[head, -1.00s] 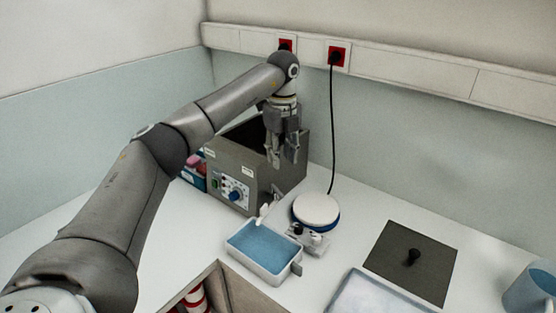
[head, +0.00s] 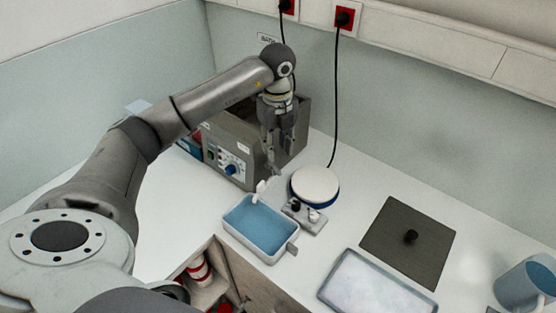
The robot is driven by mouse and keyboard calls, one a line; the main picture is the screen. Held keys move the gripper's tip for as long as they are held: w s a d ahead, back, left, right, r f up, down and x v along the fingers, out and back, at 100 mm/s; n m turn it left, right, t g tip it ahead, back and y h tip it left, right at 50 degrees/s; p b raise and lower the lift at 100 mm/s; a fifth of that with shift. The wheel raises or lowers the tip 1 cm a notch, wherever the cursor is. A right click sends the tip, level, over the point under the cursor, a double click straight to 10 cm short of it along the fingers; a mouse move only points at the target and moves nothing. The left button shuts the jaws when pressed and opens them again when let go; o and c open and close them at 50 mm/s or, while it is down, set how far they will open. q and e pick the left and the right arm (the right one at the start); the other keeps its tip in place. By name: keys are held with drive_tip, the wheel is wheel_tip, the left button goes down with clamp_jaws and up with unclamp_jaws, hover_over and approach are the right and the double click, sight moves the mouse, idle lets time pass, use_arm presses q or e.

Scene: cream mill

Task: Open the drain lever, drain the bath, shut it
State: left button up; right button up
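The bath (head: 226,146) is a grey metal box with an open top and a blue dial on its front. A small white lever or tap (head: 262,187) sticks out at its lower right, above the white tray of blue liquid (head: 285,249). I cannot tell whether the lever is open or shut. My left gripper (head: 271,168) points down in front of the bath's right side, its tips just above the white lever. A gap or contact there is unclear, as is the finger opening. The arm and gripper hide part of the bath. My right gripper is out of view.
A round white-topped device (head: 315,183) with a blue rim stands right of the lever. A dark plate with a knob (head: 385,240), a shallow pale tray (head: 330,292) and a blue mug (head: 522,287) are further right. An opening with red-and-white items (head: 199,270) lies at front.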

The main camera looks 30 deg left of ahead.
sight(277, 169)
use_arm(q)
wheel_tip(277, 169, down, 3)
drive_tip(key=shift+f+p, duration=0.2)
drive_tip(key=shift+p, duration=0.45)
wheel_tip(277, 169, down, 4)
drive_tip(key=shift+w+f+p, duration=0.1)
drive_tip(key=shift+w+p, duration=0.05)
drive_tip(key=shift+p, duration=0.45)
drive_tip(key=shift+f, duration=0.1)
drive_tip(key=shift+a, duration=0.1)
drive_tip(key=shift+c, duration=0.2)
drive_tip(key=c, duration=0.5)
clamp_jaws()
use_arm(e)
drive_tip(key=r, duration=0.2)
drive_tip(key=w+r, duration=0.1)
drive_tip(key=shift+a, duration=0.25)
